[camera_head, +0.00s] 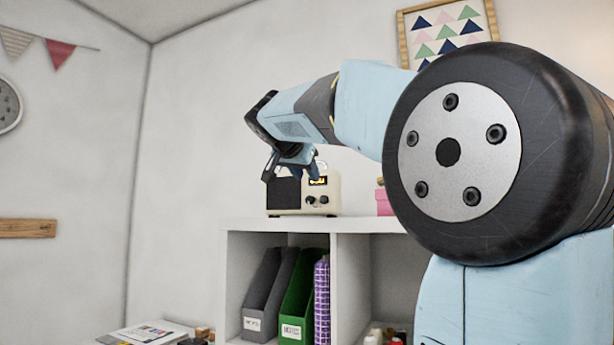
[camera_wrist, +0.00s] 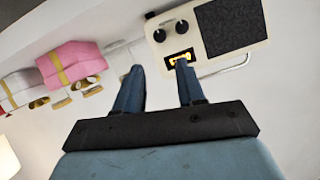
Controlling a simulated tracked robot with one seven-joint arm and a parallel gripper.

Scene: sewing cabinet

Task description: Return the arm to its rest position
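My arm is light blue and black and reaches from the right of the head view toward the middle, above a white shelf cabinet (camera_head: 350,225). My gripper (camera_head: 290,172) points down in front of a cream radio (camera_head: 334,190) on the cabinet top. In the wrist view my gripper (camera_wrist: 160,82) shows two blue fingers apart with nothing between them. The radio (camera_wrist: 258,42) shows upside down beyond the right fingertip, which overlaps its lit display. I cannot tell whether the fingertip touches it.
A pink box (camera_wrist: 68,62) stands on the cabinet beside the radio, with a white box (camera_wrist: 22,88) further along. Grey and green magazine files (camera_head: 299,300) and a purple patterned roll (camera_head: 321,300) fill the shelf. A triangle picture (camera_head: 448,30) hangs behind. The wall space left of the gripper is clear.

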